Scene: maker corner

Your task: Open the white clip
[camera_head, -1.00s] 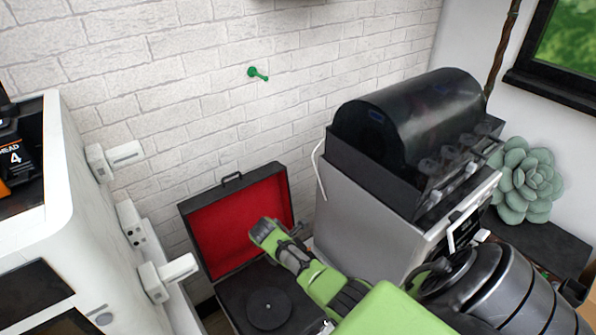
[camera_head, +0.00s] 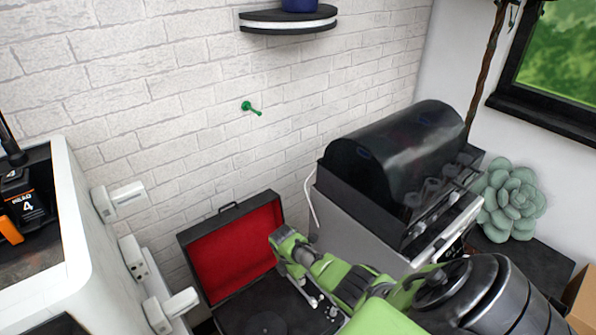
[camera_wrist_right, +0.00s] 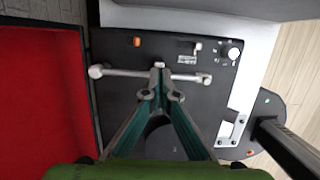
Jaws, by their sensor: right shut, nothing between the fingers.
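Several white fittings with protruding tabs show at the left in the head view: an upper one (camera_head: 118,200), a middle one (camera_head: 133,257) and a lower one (camera_head: 172,308). I cannot tell which of them, if any, is the white clip. My right gripper (camera_head: 284,242) reaches in from the lower right, in front of the open record player's red lid (camera_head: 228,250). In the right wrist view its green fingers (camera_wrist_right: 158,70) meet at the tips, shut and empty, over the player's pale tonearm (camera_wrist_right: 120,73). I cannot tell whether they touch it. My left gripper is out of view.
A white printer-like cabinet (camera_head: 90,240) stands at the left edge. A machine with a dark rounded cover (camera_head: 400,145) is right of the record player. A green hook (camera_head: 250,107) and a shelf (camera_head: 288,24) are on the brick wall. A plant (camera_head: 512,200) stands at right.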

